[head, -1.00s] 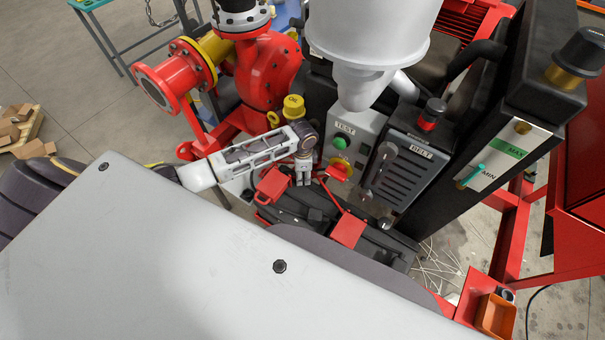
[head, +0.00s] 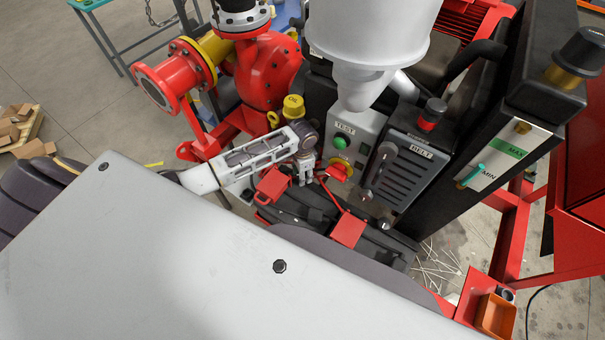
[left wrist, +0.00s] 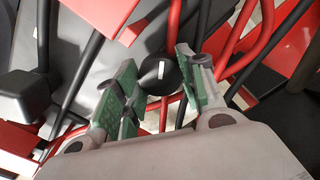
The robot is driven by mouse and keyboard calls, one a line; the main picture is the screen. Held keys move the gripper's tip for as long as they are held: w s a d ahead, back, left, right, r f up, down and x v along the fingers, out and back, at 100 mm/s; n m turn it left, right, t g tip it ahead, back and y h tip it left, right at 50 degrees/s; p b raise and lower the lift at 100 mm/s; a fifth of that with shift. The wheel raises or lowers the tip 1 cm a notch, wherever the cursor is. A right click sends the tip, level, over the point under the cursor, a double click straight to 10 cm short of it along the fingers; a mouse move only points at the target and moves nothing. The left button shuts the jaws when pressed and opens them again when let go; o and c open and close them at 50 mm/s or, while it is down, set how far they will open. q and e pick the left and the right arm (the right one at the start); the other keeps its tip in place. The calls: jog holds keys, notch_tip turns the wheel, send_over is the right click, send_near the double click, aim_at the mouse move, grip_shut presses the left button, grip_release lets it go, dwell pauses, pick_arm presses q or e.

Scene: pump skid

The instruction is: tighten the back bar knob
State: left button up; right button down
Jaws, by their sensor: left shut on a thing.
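My left gripper (head: 305,178) reaches down over the black battery area, between a red cover (head: 271,185) and the grey test box. In the left wrist view my left gripper (left wrist: 160,88) has its green-padded fingers on either side of a round black knob (left wrist: 160,73) with a white line on top. The fingers are shut on this knob. The white line runs nearly up and down in that view. The knob is hidden by the gripper in the head view. My right gripper is in neither view.
The grey box marked TEST (head: 351,140) stands close behind the gripper, with a red-and-yellow switch (head: 341,170). A second red cover (head: 348,230) and a red cable lie to the right. A yellow cap (head: 293,107) and red pump (head: 265,72) are behind.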

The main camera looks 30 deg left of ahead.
pick_arm(q)
jog(key=n, duration=1)
dwell(0.4)
jog(key=o, duration=1)
jog(key=shift+r, duration=3.75)
jog(key=shift+s, duration=0.1)
